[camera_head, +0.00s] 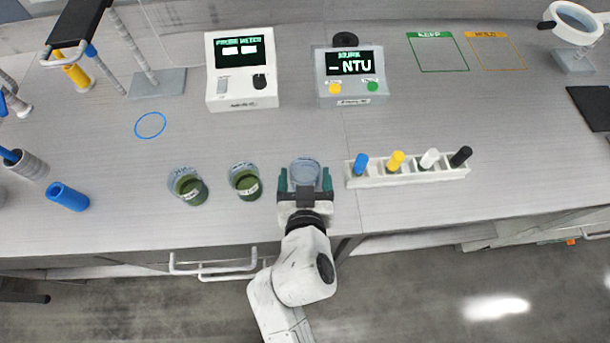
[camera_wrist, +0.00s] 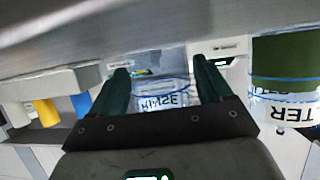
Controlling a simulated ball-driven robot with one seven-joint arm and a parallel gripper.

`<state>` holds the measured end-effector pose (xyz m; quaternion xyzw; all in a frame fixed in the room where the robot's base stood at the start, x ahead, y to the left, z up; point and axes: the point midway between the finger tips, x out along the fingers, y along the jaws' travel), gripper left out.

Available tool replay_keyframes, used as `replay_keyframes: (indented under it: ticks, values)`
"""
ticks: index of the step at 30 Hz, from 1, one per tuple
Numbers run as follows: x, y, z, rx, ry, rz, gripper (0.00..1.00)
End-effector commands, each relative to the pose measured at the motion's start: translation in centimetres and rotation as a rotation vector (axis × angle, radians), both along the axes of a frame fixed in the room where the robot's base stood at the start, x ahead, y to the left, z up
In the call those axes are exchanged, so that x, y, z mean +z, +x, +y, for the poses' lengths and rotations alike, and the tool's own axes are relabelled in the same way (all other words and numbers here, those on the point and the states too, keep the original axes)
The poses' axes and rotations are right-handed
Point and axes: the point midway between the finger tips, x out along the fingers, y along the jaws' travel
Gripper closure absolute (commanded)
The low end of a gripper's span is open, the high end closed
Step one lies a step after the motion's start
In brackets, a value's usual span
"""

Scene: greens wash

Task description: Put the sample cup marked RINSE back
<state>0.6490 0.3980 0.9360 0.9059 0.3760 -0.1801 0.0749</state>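The clear sample cup marked RINSE (camera_head: 305,170) is near the table's front edge, right of the two green cups. Its label also shows in the wrist view (camera_wrist: 162,100). My gripper (camera_head: 305,180) has one dark green finger on each side of this cup. In the wrist view my gripper (camera_wrist: 158,66) frames the cup closely; I cannot tell whether the fingers touch it. Whether the cup rests on the table or is slightly raised is also unclear.
Two green-filled cups (camera_head: 191,188) (camera_head: 246,183) stand to the left. A white rack (camera_head: 410,176) with coloured sticks is close on the right. Behind are a probe meter (camera_head: 241,75) and an NTU meter (camera_head: 350,78). A blue ring (camera_head: 150,125) on the table is empty.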

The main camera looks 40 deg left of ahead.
Motion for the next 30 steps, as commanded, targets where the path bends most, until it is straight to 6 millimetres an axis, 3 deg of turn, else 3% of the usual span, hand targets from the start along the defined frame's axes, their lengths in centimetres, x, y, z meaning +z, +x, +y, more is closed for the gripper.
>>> replay_keyframes:
  ticks: [3,14,30]
  values:
    - [0.0,0.0,0.0,0.0,0.0,0.0,0.1]
    - [0.4,-0.1,-0.1,0.0,0.0,0.0,0.1]
    - [3.9,-6.4,-6.5,-0.001,0.0,0.001,0.1]
